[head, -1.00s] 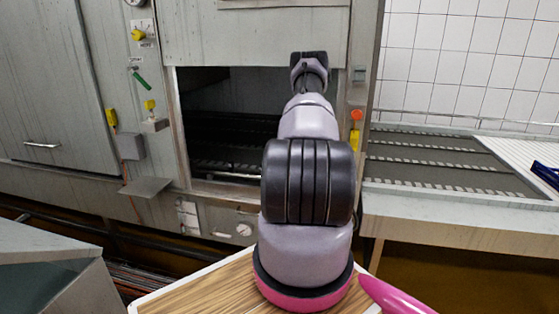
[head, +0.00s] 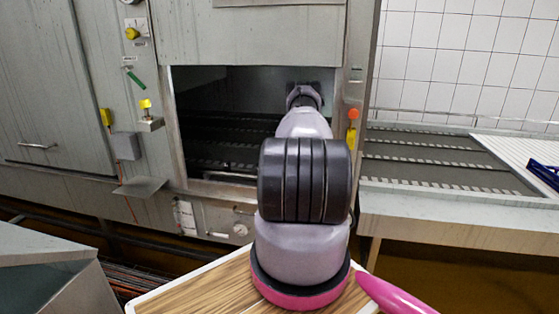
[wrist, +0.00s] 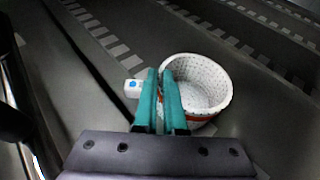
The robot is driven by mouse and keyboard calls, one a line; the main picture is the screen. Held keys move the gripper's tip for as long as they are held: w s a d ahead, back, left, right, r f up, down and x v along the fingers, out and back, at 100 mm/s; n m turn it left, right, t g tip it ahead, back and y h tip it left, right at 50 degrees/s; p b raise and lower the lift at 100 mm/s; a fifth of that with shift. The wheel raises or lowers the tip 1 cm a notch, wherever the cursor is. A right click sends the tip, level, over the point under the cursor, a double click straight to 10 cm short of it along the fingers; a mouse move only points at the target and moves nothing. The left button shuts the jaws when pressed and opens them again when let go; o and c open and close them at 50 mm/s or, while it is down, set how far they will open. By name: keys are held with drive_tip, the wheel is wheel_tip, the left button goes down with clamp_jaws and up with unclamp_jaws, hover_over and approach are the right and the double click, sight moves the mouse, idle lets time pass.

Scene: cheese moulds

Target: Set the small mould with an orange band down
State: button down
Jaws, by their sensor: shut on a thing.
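The small mould (wrist: 205,88) is a white, perforated round cup with an orange-red band low on its outside. It shows in the wrist view, with its open top facing the camera. My gripper (wrist: 160,76) has teal fingers and is shut on the mould's near left wall. The mould is over a dark, slatted surface (wrist: 100,80) inside the machine opening (head: 205,95). I cannot tell whether its base touches that surface. In the head view my arm hides the mould and the fingers.
A small white block with a blue dot (wrist: 133,88) is just left of the fingers. The opening has a metal frame (head: 180,130) around it. A grated conveyor (head: 430,160) is to the right, with a blue object (head: 545,174) at its far right.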

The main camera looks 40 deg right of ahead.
drive_tip(key=shift+f, duration=0.2)
drive_tip(key=c, duration=1)
unclamp_jaws()
drive_tip(key=shift+r, duration=0.15)
drive_tip(key=shift+s+r, duration=0.15)
drive_tip(key=shift+s, duration=0.1)
drive_tip(key=v, duration=0.7)
